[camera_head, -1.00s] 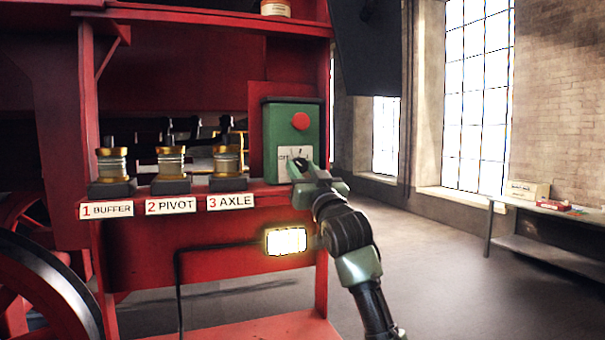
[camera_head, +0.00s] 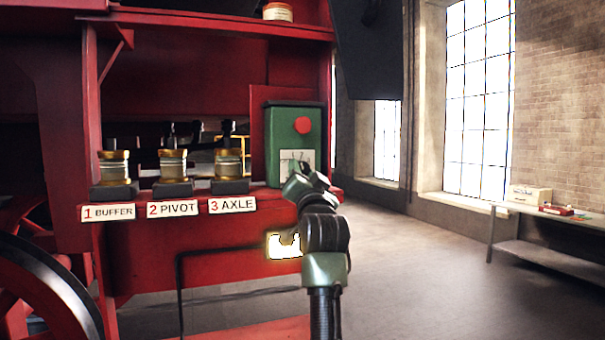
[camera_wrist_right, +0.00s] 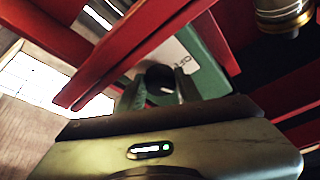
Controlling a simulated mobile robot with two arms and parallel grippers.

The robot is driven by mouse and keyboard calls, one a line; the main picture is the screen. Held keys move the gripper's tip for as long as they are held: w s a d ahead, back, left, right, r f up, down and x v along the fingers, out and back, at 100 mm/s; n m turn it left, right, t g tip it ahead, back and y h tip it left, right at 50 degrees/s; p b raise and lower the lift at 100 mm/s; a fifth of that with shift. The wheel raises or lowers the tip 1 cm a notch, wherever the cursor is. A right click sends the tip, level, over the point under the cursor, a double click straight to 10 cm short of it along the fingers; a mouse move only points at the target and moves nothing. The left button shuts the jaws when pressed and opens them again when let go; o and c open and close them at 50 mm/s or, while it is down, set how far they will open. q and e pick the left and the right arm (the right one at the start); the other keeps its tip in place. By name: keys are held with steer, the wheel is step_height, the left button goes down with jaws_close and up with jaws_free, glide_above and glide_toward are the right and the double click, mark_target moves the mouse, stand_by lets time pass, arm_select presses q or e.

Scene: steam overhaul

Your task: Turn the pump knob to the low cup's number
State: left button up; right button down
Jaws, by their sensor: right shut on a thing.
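The green pump box (camera_head: 291,122) with a red button (camera_head: 303,125) stands at the right end of the red ledge. Its pale dial plate (camera_head: 297,157) is partly hidden by my right gripper (camera_head: 303,180). In the right wrist view my right gripper (camera_wrist_right: 160,90) is shut on the dark round knob (camera_wrist_right: 158,77) in front of the plate. The knob's setting cannot be read. Three brass-topped glass cups, buffer cup 1 (camera_head: 115,167), pivot cup 2 (camera_head: 173,165) and axle cup 3 (camera_head: 229,164), stand on the ledge. Their levels are too small to tell.
Number labels (camera_head: 172,208) hang below the cups. A lit lamp (camera_head: 284,246) sits below the ledge, partly behind my right arm. A bench (camera_head: 540,212) with boxes stands at the far right. The floor between is clear.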

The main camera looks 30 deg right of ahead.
steer(key=c, duration=1)
jaws_free()
steer(key=shift+o, duration=0.2)
steer(key=b+v, duration=0.3)
steer(key=v, duration=0.4)
steer(key=shift+s+f, duration=0.15)
steer(key=shift+s, duration=0.15)
steer(key=shift+a, duration=0.15)
